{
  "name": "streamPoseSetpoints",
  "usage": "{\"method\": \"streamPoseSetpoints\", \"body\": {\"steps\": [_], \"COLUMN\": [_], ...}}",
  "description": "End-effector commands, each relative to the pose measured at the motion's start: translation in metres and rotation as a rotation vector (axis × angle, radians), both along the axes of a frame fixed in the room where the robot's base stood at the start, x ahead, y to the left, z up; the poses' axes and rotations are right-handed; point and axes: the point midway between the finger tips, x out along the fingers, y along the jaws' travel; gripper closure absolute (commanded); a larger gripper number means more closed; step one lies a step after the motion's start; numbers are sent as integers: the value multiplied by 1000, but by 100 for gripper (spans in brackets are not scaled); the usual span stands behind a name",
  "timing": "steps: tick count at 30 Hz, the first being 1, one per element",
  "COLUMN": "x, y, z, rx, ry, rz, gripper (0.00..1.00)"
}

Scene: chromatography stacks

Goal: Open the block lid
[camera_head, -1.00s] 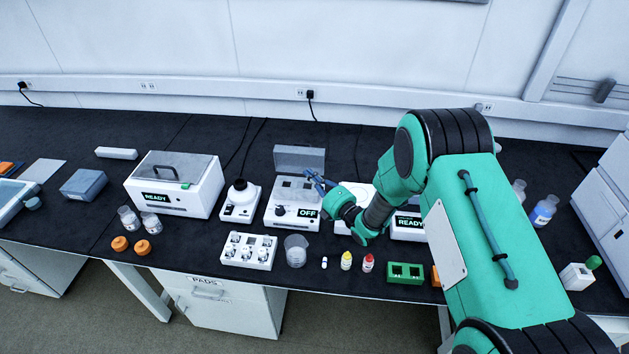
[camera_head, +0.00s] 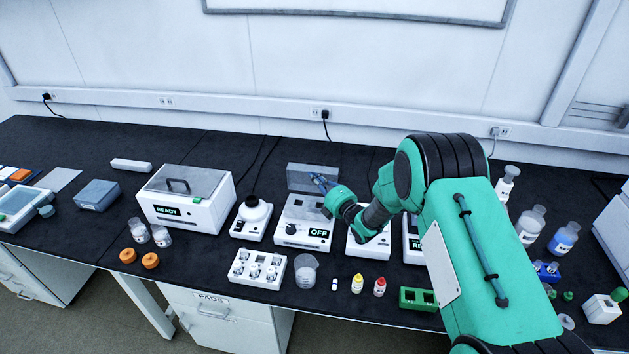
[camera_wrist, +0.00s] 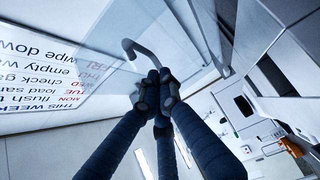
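The block heater (camera_head: 303,225) is a white unit with a dial and a display reading OFF. Its grey lid (camera_head: 300,176) stands raised at the back edge, and the block top shows in front of it. My gripper (camera_head: 318,180) is in front of the lid, its blue fingers overlapping it in the head view. In the wrist view the lid seems to be the clear pane (camera_wrist: 95,60) with a curved metal handle (camera_wrist: 128,47). My fingertips (camera_wrist: 156,88) are brought together at the handle's end. The fingers hide part of the handle.
A white READY unit (camera_head: 205,214) and a small round-topped device (camera_head: 252,226) stand left of the heater. A white vial rack (camera_head: 257,282), a beaker (camera_head: 306,285) and small capped bottles (camera_head: 357,284) stand in front. My arm covers the units at right.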

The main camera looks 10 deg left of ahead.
Motion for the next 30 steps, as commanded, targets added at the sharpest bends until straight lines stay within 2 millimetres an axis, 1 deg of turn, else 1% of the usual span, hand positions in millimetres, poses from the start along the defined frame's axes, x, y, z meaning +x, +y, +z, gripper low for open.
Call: {"method": "streamPoseSetpoints", "body": {"steps": [10,16,21,25,30], "x": [2,8,13,15,16], "y": [0,0,0,0,-1], "z": [2,6,5,2,0], "rx": [0,1,0,-1,1], "ry": [28,156,279,337,357], "rz": [1,2,3,1,-1], "gripper": [100,100,100,100,100]}}
